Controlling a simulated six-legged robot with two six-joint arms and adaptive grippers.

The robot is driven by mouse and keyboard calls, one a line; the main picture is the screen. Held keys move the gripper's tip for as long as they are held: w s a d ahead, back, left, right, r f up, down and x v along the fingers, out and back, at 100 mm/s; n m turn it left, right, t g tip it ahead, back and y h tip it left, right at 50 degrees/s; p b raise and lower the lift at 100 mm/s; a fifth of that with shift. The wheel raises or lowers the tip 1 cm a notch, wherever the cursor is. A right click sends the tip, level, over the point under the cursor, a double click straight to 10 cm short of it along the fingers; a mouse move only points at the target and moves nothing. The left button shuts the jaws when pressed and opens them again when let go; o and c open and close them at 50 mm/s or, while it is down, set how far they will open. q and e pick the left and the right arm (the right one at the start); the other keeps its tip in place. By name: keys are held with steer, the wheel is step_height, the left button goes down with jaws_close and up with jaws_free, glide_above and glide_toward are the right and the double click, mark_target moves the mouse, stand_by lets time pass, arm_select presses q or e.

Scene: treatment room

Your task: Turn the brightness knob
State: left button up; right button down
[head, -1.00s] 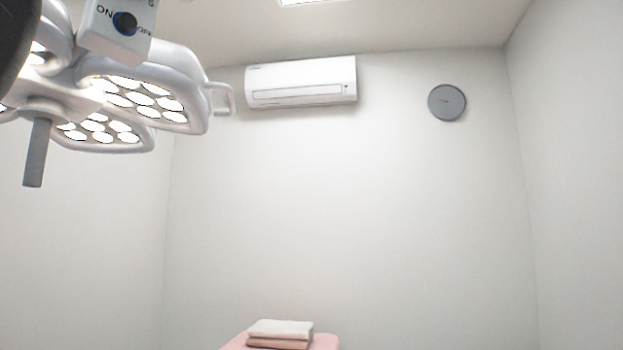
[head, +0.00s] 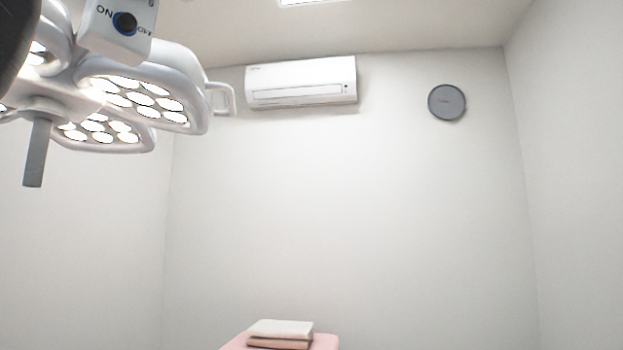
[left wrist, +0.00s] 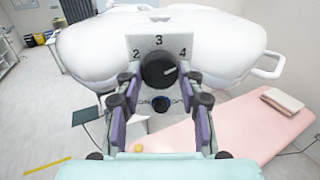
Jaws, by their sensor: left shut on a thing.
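The brightness knob (left wrist: 156,66) is round and dark, on a white panel (left wrist: 137,44) of the surgical lamp, with numbers 2, 3 and 4 around it. Its white mark points right and slightly up, toward the 4. My left gripper (left wrist: 160,79) is shut on the knob, one finger on each side. Below the knob, between the fingers, is a dark blue ON/OFF switch (left wrist: 160,103). In the head view the lamp (head: 130,95) is lit at upper left, with the ON/OFF switch (head: 125,23) on its panel. The knob is out of frame there. My right gripper is not in view.
A pink bed (left wrist: 205,145) with folded towels (left wrist: 283,100) lies below the lamp. A lamp handle (head: 222,98) sticks out to the right, and a grey handle (head: 37,152) hangs down. An air conditioner (head: 300,80) and a clock (head: 446,102) are on the far wall.

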arm_select(q)
steer(key=o, duration=1.2)
steer(key=shift+c, duration=0.2)
